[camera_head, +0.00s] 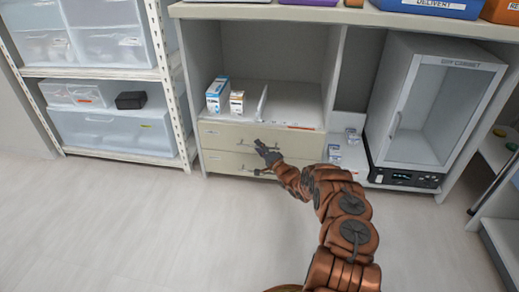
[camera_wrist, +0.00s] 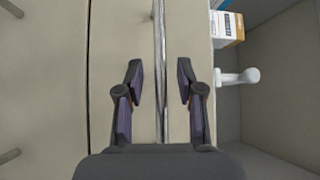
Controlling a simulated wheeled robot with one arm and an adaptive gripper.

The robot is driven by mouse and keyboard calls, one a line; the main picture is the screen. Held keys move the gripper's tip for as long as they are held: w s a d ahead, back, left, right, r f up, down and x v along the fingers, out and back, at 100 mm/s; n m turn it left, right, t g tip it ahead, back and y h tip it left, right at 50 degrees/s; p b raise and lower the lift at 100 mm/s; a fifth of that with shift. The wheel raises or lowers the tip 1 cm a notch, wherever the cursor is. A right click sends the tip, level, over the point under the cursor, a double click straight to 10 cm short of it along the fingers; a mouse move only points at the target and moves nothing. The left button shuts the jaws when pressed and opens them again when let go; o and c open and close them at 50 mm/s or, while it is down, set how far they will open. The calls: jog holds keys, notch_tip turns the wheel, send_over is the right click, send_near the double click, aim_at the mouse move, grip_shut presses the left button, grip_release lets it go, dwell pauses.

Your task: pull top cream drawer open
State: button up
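The top cream drawer (camera_head: 222,134) is in the cabinet under the counter, and its front looks flush with the frame. My gripper (camera_head: 264,146) is in front of it and hides part of its middle. In the wrist view my gripper (camera_wrist: 159,68) is open, with one finger on each side of the thin metal bar handle (camera_wrist: 158,25). The fingers look apart from the bar, and nothing is held. The drawer front (camera_wrist: 120,35) fills the middle of that view. The lower cream drawer (camera_head: 222,162) is below and looks shut.
White-and-blue boxes (camera_head: 217,94) stand on the shelf above the drawers. A glass-doored cabinet (camera_head: 425,105) stands at the right. A rack with clear bins (camera_head: 110,130) is at the left. The floor (camera_head: 130,220) in front is clear.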

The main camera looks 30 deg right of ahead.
grip_shut()
dwell(0.3)
dwell(0.5)
